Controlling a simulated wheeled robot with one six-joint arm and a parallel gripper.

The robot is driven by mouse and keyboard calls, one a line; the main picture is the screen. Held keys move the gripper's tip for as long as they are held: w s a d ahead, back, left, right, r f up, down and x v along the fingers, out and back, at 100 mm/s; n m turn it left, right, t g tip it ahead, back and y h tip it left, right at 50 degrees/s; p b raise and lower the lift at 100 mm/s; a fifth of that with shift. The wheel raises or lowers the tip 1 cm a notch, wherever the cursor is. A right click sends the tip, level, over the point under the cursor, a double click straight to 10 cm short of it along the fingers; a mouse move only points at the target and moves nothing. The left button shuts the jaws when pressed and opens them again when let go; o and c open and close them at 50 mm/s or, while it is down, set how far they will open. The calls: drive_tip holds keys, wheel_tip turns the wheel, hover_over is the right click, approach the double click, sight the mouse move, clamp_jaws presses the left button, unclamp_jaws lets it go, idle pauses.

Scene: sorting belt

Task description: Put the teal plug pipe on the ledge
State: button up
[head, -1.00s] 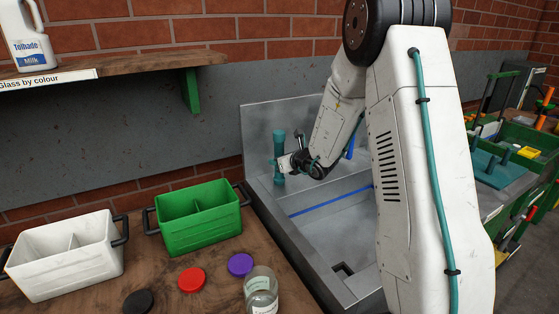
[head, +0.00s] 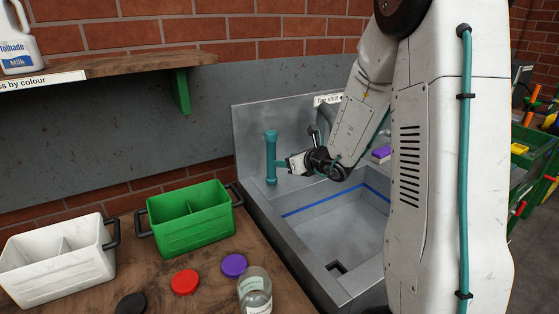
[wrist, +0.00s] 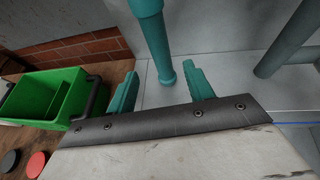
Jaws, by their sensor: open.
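The teal plug pipe (head: 271,158) stands upright on the ledge (head: 256,196) at the back left of the grey sink. In the wrist view the pipe (wrist: 154,35) rises beyond the fingers, its foot on the grey surface. My gripper (head: 284,165) is just right of the pipe in the head view, turned toward it. In the wrist view my gripper (wrist: 160,76) is open, its two teal fingers apart on either side of the pipe's lower end. I cannot tell whether either finger touches it.
The sink basin (head: 335,225) has a blue line around it and a dark square drain. A green bin (head: 190,228), a white bin (head: 65,270), coloured lids and a glass jar (head: 254,290) stand on the wooden bench at left. A purple block (head: 381,153) lies behind my arm.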

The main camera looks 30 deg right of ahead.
drive_tip(key=s+a+r+n+g+y, duration=0.4)
drive_tip(key=s+a+r+n, duration=0.2)
drive_tip(key=s+a+n, duration=0.35)
drive_tip(key=s+a+r+n+g+y, duration=0.3)
drive_tip(key=s+a+r+n, duration=0.35)
drive_tip(key=a+n, duration=0.45)
drive_tip(key=s+a+f+n+g+h, duration=0.15)
drive_tip(key=s+n+g+h, duration=0.3)
drive_tip(key=s+n, duration=0.7)
drive_tip(key=s+d+n+h, duration=0.2)
drive_tip(key=s+d+h, duration=0.2)
drive_tip(key=s, duration=0.6)
drive_tip(key=d, duration=0.2)
drive_tip(key=shift+d+r+g+h, duration=0.15)
drive_tip(key=shift+d+g+h, duration=0.2)
drive_tip(key=shift+d, duration=0.05)
